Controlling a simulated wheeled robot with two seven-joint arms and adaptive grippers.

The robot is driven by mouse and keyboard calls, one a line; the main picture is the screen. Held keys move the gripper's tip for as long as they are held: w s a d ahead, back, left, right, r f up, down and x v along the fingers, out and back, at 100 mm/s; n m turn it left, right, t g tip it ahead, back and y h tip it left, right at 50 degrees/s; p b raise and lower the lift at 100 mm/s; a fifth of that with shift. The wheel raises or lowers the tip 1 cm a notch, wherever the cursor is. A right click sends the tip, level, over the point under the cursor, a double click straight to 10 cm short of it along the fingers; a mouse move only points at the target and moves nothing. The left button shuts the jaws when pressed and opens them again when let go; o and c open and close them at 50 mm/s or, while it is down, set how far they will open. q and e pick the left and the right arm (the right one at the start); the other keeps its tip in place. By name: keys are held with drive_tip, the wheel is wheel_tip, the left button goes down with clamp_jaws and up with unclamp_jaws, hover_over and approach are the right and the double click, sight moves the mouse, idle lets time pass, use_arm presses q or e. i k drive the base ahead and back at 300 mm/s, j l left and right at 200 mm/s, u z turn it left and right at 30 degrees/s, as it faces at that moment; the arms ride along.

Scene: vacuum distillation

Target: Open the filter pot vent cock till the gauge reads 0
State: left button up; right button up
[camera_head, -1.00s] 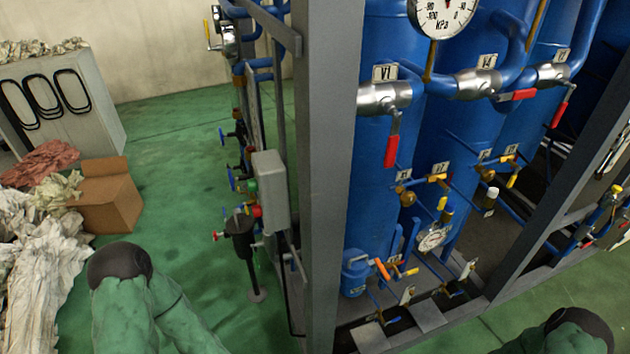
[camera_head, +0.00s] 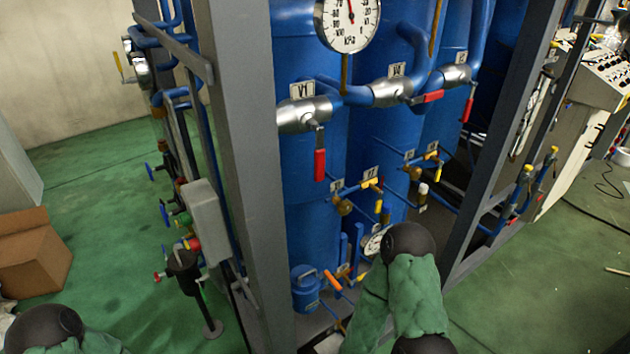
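A small blue pot with a handle (camera_head: 305,288) stands low at the frame's foot; it may be the filter pot, but I see no label on it. An orange-handled cock (camera_head: 333,280) sits just right of it. A large round white kPa gauge (camera_head: 348,20) is at the top, cut by the picture edge; its needle points about upward. A small gauge (camera_head: 374,243) low down is partly hidden by my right arm. Which cock is the vent is not clear. My arms show at the bottom in green sleeves with dark rounded joints; no gripper fingers show.
Red-handled valves (camera_head: 319,163) are on the pipe before the blue tanks (camera_head: 370,130). A grey upright post (camera_head: 245,150) and a grey box (camera_head: 207,220) stand left. A cardboard box (camera_head: 32,255) is at far left.

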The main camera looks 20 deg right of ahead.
sight(357, 280)
drive_tip(key=z, duration=1.1)
